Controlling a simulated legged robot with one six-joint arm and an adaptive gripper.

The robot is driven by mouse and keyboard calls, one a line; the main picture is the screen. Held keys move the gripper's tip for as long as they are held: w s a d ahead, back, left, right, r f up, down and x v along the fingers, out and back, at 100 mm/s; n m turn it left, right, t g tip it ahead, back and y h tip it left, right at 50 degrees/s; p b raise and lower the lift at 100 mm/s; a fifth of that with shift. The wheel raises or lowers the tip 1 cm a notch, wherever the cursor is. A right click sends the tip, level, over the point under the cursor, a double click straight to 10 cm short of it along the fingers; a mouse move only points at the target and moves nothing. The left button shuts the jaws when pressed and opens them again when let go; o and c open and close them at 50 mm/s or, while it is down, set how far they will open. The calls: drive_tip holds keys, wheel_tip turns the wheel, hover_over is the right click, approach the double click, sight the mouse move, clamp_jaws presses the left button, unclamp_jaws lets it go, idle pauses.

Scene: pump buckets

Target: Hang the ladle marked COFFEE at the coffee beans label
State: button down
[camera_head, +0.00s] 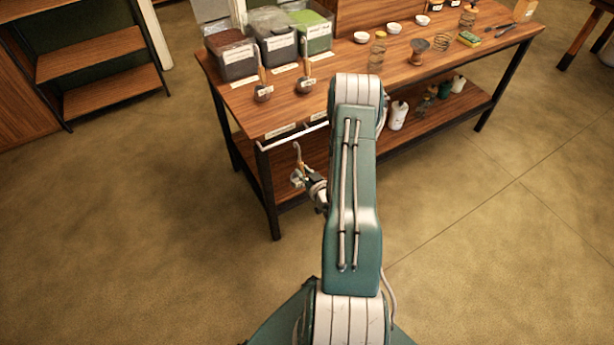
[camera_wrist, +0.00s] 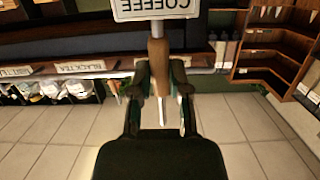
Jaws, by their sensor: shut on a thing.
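My gripper (camera_wrist: 159,88) is shut on the wooden handle (camera_wrist: 158,66) of the ladle in the wrist view. The ladle's white tag (camera_wrist: 155,9), reading COFFEE upside down, is at the top edge, partly cut off. In the head view my gripper (camera_head: 303,180) is just off the table's front left end, and the ladle (camera_head: 297,152) sticks up from it. A pale rail (camera_head: 292,137) with small labels (camera_head: 280,131) above it runs along that table edge, close to the ladle. I cannot read these labels in the head view. The wrist view shows a label strip (camera_wrist: 80,66) at left.
On the table (camera_head: 340,75) stand three bins with dark (camera_head: 232,58), grey (camera_head: 275,45) and green (camera_head: 312,32) contents. Two other ladles (camera_head: 263,92) (camera_head: 307,82) lie before them. Bowls and small goods stand farther right. My arm hides part of the table. Floor before it is clear.

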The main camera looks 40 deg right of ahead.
drive_tip(key=f+x, duration=0.1)
drive_tip(key=x, duration=0.6)
drive_tip(key=shift+f, duration=0.2)
idle(0.7)
drive_tip(key=c, duration=0.5)
unclamp_jaws()
